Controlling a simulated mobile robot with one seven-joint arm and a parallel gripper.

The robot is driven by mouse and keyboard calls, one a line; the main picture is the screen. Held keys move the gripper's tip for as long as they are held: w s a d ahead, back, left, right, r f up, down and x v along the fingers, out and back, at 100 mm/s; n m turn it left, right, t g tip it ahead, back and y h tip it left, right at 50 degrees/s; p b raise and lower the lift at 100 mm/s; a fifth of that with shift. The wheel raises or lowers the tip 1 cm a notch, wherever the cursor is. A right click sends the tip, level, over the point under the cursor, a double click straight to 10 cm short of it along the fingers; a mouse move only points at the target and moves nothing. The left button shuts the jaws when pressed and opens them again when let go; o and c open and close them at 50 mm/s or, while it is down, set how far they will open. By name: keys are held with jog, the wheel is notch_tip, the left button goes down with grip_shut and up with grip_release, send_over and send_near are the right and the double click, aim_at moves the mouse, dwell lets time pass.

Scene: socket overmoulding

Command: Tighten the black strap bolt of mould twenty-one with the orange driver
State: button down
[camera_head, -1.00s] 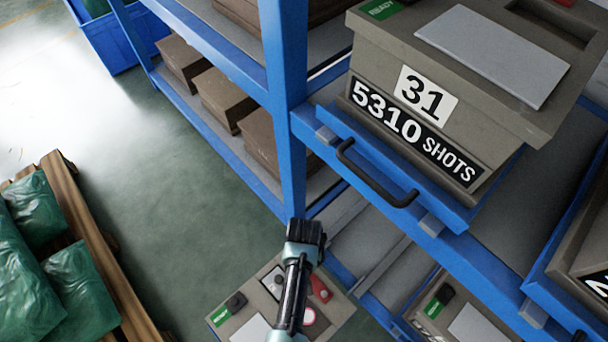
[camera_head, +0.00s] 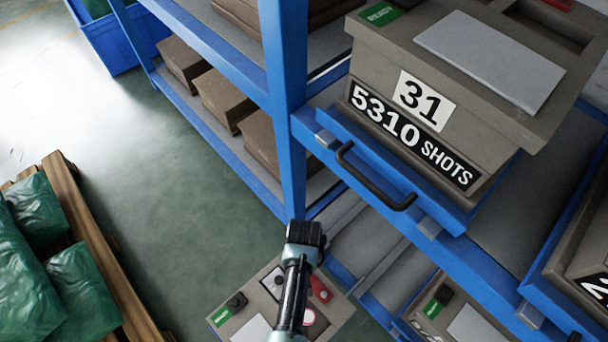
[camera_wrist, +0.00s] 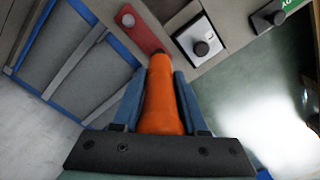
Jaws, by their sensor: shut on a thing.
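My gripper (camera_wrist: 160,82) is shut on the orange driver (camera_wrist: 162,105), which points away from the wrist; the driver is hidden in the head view. My gripper (camera_head: 304,236) there hangs above a low grey-brown mould (camera_head: 255,315); its number does not show. On that mould are a black strap piece with a bolt (camera_head: 237,301) beside a green label, and a red strap (camera_head: 320,289). In the wrist view the driver's tip is over the red strap (camera_wrist: 143,35), left of a white plate with a black knob (camera_wrist: 201,48). The black strap bolt (camera_wrist: 268,18) is further right. Contact cannot be told.
Mould 31 (camera_head: 450,105) sits on a blue drawer with a black handle (camera_head: 375,180), right of my arm. A blue rack post (camera_head: 285,110) stands close behind my gripper. A pallet of green sacks (camera_head: 80,280) is at left. Open floor lies between.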

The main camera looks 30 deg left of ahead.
jog(key=shift+w+r+p, duration=0.15)
jog(key=shift+r+p, duration=1.85)
jog(key=shift+r, duration=0.25)
